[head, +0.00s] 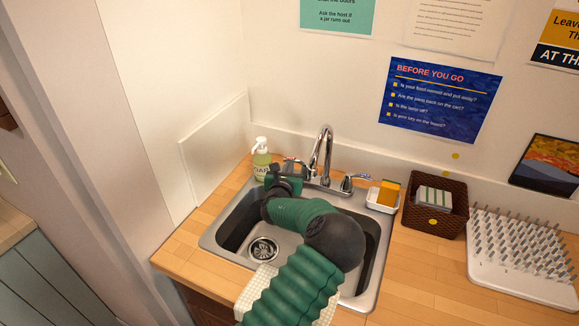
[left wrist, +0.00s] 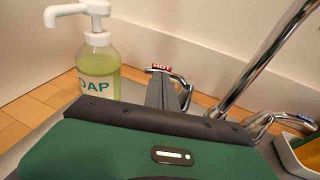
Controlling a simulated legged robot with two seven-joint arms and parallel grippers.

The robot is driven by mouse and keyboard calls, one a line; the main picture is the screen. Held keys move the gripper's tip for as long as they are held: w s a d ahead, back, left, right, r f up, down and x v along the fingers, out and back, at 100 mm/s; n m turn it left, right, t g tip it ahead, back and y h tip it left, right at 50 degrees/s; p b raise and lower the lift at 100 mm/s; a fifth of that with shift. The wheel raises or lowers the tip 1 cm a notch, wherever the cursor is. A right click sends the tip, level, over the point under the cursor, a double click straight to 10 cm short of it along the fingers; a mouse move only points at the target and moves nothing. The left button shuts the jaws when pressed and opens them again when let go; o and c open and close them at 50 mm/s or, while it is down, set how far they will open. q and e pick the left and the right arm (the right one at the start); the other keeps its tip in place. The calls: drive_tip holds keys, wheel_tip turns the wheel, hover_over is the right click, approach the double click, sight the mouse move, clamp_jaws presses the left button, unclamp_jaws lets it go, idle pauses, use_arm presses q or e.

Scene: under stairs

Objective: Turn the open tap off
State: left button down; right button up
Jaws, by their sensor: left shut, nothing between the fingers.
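The chrome tap (head: 325,150) stands at the back of the steel sink (head: 215,232), with a lever handle on each side. The left handle carries a red HOT tag (left wrist: 161,67) and shows in the left wrist view (left wrist: 184,88). The right handle (head: 347,182) has a blue tag, and it also shows in the left wrist view (left wrist: 262,124). My left gripper (head: 288,168) is shut and empty. Its fingers (left wrist: 162,90) are right beside the hot handle; I cannot tell whether they touch it. My arm hides part of the basin, and I cannot make out running water. My right gripper is out of view.
A soap bottle (head: 261,158) stands close left of the hot handle. Right of the sink are a white dish with an orange sponge (head: 388,192), a brown basket (head: 421,218) and a white drying rack (head: 515,277). Walls close in behind and on the left.

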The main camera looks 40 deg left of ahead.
use_arm(q)
drive_tip(key=shift+w+a, duration=0.15)
drive_tip(key=shift+w, duration=0.05)
drive_tip(key=shift+w+a+f+b, duration=0.1)
drive_tip(key=shift+a+f+b, duration=0.2)
drive_tip(key=shift+b, duration=0.45)
drive_tip(key=shift+a+r+m+t+h, duration=0.15)
drive_tip(key=shift+r+m+t+h, duration=0.15)
drive_tip(key=shift+m+h, duration=0.15)
drive_tip(key=shift+w+a+f+h+b, duration=0.15)
drive_tip(key=shift+w+f+h+b, duration=0.1)
drive_tip(key=shift+b, duration=0.2)
drive_tip(key=shift+a+r, duration=0.1)
drive_tip(key=shift+r, duration=0.3)
